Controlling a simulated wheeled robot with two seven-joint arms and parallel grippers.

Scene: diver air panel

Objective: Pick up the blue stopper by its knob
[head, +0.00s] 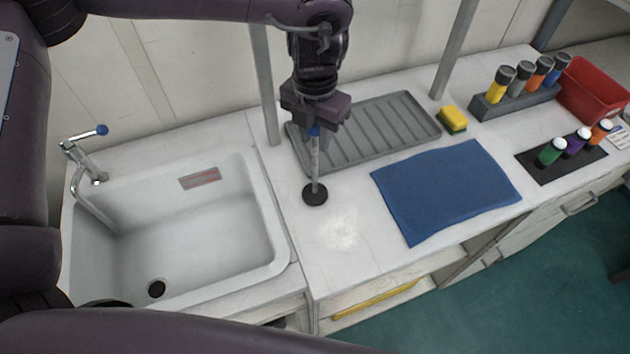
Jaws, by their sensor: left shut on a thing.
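The stopper has a blue knob (314,131), a thin grey stem (315,160) and a flat black disc (315,195) at its lower end. My left gripper (314,124) points down from above and is shut on the blue knob; its fingers hide part of the knob. The stopper hangs about upright over the white counter, between the sink and the blue cloth. I cannot tell whether the disc touches the counter. My right gripper is not in view.
The white sink (272,235) with a tap (85,165) is at left. A grey ribbed drain tray (385,130) lies behind the stopper. A blue cloth (445,188), a sponge (453,118), bottle racks and a red bin (592,92) are to the right. The counter's front middle is clear.

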